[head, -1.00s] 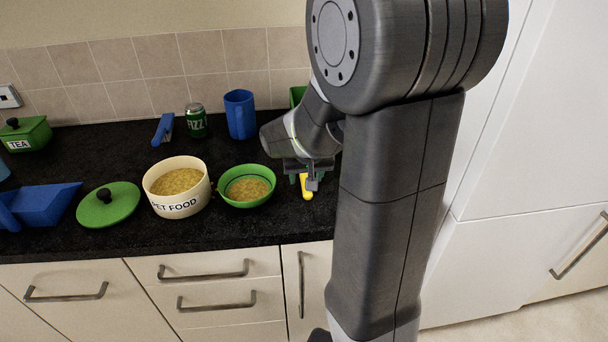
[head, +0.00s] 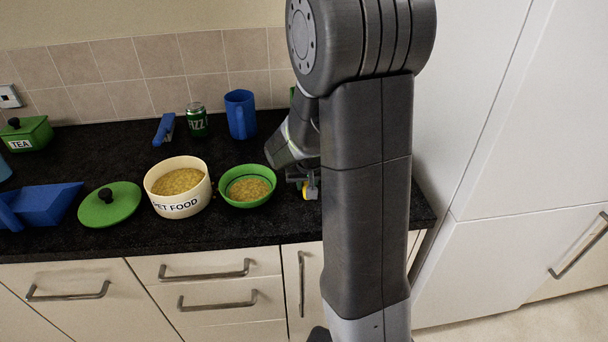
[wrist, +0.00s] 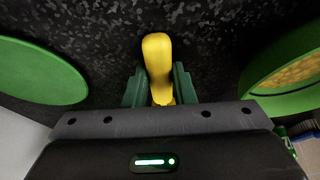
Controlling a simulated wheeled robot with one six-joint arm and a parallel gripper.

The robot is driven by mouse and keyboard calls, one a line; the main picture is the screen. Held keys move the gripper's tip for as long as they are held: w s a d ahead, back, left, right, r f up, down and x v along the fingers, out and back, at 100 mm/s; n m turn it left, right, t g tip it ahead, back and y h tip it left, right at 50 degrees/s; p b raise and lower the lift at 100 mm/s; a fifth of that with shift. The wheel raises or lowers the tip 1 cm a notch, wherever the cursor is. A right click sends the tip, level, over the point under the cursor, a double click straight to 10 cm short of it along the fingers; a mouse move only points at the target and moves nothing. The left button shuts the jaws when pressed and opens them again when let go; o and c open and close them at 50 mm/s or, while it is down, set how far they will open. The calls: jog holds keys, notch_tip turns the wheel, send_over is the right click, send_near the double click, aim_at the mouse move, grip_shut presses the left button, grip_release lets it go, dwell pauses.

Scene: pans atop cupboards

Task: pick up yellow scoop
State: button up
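The yellow scoop (wrist: 157,55) shows in the wrist view as a rounded yellow handle, pointing away from my gripper over the dark worktop. My gripper (wrist: 159,80) has one green finger on each side of the handle, very close to it. I cannot tell whether both fingers press on it. In the head view, a small yellow part of the scoop (head: 311,191) shows beside my gripper (head: 304,182), just right of the green bowl. My arm hides the rest of the scoop there.
The green bowl (head: 247,200) of food stands close to the left of my gripper. The pet food tin (head: 180,205), green lid (head: 108,205) and blue scoop (head: 45,205) lie farther left. A blue jug (head: 240,114) and green can (head: 196,120) stand behind. Tall white units (head: 520,130) rise at right.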

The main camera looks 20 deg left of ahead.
jog(key=shift+c, duration=1.4)
notch_tip(320, 180, up, 10)
jog(key=shift+s, duration=0.1)
